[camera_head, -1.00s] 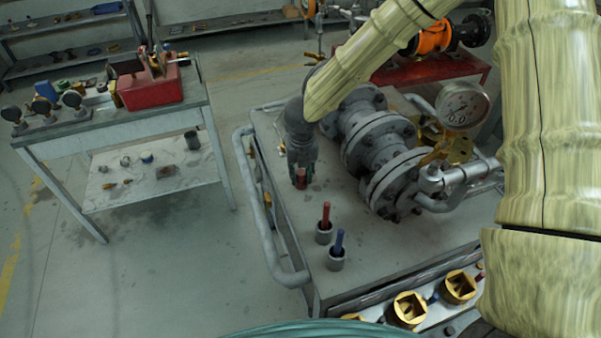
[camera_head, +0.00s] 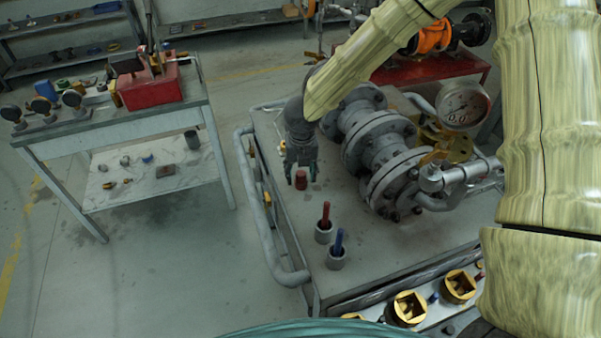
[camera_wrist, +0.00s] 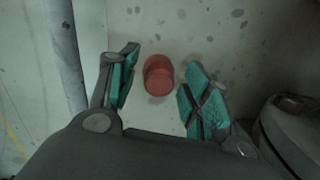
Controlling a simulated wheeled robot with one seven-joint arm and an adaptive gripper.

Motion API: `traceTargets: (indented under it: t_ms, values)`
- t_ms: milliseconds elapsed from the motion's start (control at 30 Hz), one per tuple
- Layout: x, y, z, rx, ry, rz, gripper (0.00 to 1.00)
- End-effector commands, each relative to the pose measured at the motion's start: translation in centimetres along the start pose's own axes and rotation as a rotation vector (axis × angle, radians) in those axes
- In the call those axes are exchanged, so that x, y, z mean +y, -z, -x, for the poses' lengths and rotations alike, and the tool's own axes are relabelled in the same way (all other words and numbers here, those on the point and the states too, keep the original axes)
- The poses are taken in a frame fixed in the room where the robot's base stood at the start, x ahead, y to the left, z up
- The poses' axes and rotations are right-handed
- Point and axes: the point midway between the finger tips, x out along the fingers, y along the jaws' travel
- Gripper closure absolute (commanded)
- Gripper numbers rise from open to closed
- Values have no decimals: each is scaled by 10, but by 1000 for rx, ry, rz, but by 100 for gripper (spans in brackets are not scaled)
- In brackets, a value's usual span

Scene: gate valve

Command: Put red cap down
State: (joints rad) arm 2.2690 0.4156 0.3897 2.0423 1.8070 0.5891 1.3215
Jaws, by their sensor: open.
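The red cap (camera_head: 301,180) stands on the grey bench top (camera_head: 285,215), to the left of the flanged valve (camera_head: 375,150). My gripper (camera_head: 302,172) is pointed down close above and behind it. In the wrist view the red cap (camera_wrist: 158,76) lies in the gap between the two teal-padded fingers of my gripper (camera_wrist: 158,92). Both fingers are spread, with clear space on each side of the cap. The cap appears to rest on the bench surface, free of the fingers.
Two small grey cups stand nearer on the bench, one with a red-handled item (camera_head: 325,215), one with a blue-handled item (camera_head: 338,242). A pipe rail (camera_head: 262,210) runs along the left bench edge. A pressure gauge (camera_head: 463,103) is on the valve's right.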

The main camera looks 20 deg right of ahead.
Motion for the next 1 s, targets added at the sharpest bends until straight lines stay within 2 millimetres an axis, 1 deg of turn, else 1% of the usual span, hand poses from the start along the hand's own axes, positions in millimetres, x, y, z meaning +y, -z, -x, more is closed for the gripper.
traceTargets:
  t_ms: [167,400,600,800,1000]
  values:
    - [0,-1,25,-3,-3,-1,51]
    - [0,-1,69,-3,-2,0,51]
    - [0,0,98,-2,-2,0,51]
    - [0,0,113,0,-1,0,51]
    - [0,0,116,1,0,1,51]
